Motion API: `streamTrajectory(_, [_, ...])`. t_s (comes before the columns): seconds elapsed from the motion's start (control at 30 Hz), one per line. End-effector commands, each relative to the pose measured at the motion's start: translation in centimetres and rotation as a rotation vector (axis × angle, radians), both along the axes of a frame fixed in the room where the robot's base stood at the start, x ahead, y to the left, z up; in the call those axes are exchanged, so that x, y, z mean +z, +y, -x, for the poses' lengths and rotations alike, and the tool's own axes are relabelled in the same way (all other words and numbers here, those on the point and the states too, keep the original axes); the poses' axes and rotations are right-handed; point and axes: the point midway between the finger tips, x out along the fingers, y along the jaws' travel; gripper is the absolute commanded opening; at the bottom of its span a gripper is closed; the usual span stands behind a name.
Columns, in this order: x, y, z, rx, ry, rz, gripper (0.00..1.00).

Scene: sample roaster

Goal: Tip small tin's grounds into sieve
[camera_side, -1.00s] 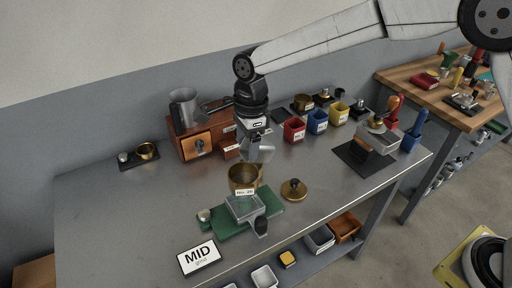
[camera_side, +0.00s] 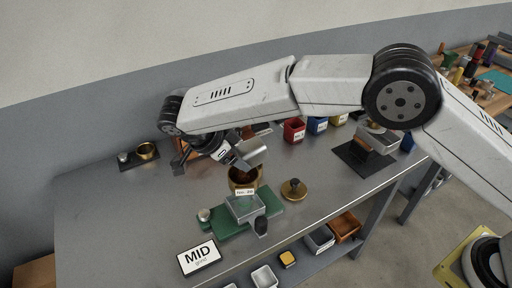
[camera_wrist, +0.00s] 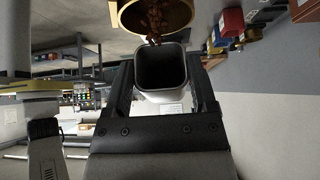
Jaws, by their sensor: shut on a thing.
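My gripper (camera_side: 232,158) is shut on the small tin (camera_side: 252,152), a grey metal cup. It holds the tin tipped over the brass sieve (camera_side: 243,180), which bears a "No. 20" label and stands on the table by the green mat. In the wrist view, the tin (camera_wrist: 160,97) sits between both fingers of my gripper (camera_wrist: 162,88), with its dark mouth toward the brass sieve (camera_wrist: 178,14). Brown grounds (camera_wrist: 154,20) show at the sieve's mouth, in a trail near the tin's rim. The tin's inside is too dark to tell what is left.
A grey square tray (camera_side: 243,208) with a dark handle stands in front of the sieve on the green mat (camera_side: 274,211). A brass lid (camera_side: 294,190) lies to the right, a "MID" sign (camera_side: 199,257) in front. Red (camera_side: 294,130) and blue bins stand behind.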

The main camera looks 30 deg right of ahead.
Motion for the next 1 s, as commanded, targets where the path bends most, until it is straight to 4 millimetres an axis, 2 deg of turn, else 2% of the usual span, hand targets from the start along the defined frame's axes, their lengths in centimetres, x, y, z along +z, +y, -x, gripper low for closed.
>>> streamTrajectory(0.43, [-0.36, 0.80, -0.02, 0.001, 0.009, 0.218, 0.02])
streamTrajectory(1.0, [-0.34, 0.86, -0.02, 0.000, 0.010, 0.238, 0.02])
